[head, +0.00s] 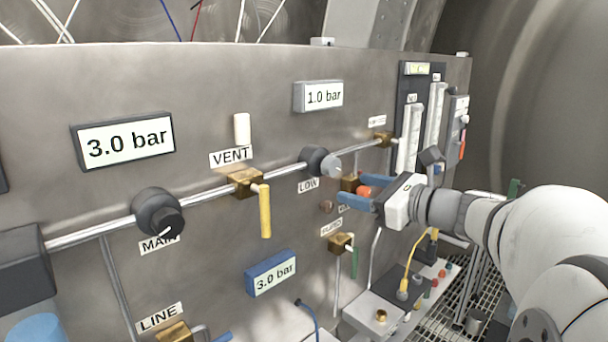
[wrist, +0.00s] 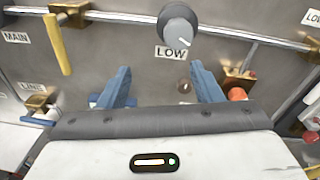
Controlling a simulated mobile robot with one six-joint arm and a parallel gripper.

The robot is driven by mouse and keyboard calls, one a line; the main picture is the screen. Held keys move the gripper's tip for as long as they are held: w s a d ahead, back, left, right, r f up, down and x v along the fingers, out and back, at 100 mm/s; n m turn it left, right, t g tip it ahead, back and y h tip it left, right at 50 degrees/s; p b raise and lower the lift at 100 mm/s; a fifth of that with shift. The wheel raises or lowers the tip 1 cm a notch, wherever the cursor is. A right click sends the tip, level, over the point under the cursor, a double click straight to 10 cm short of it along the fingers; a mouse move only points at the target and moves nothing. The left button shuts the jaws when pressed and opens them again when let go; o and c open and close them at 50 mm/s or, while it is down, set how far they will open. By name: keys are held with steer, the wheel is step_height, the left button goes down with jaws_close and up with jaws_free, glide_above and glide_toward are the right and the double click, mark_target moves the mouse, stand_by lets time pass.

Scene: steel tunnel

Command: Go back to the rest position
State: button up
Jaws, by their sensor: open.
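My gripper (head: 362,191) has two blue fingers and reaches in from the right in the head view, close to the steel panel. In the wrist view its fingers (wrist: 160,88) are apart with nothing between them. In the head view the fingers are near a red knob (head: 364,191) on a brass valve (head: 350,182). In the wrist view that red knob (wrist: 237,94) lies to the right of the right finger, outside the jaws. The grey LOW regulator knob (wrist: 178,24) is beyond the fingertips. I cannot tell whether a finger touches anything.
The panel (head: 220,100) carries a pipe, the MAIN regulator (head: 158,213), the yellow VENT handle (head: 265,211) and a blue-framed 3.0 bar display (head: 271,274). A cabled box (head: 395,295) and hoses lie below.

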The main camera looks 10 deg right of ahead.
steer(key=s+a+f+n+g+h, duration=0.3)
steer(key=s+a+f+n+g, duration=0.4)
steer(key=s+a+f+n, duration=0.35)
steer(key=s+d+f+n+g+h, duration=0.1)
steer(key=s+d+f+n+h, duration=0.2)
steer(key=s+f+n, duration=0.2)
steer(key=s+d+f+n+g+h, duration=0.2)
steer(key=f+n, duration=0.4)
steer(key=n, duration=0.4)
steer(key=shift+s+d+h, duration=0.75)
steer(key=shift+s+h, duration=0.55)
steer(key=shift+s, duration=0.1)
steer(key=shift+n, duration=0.25)
stand_by(0.6)
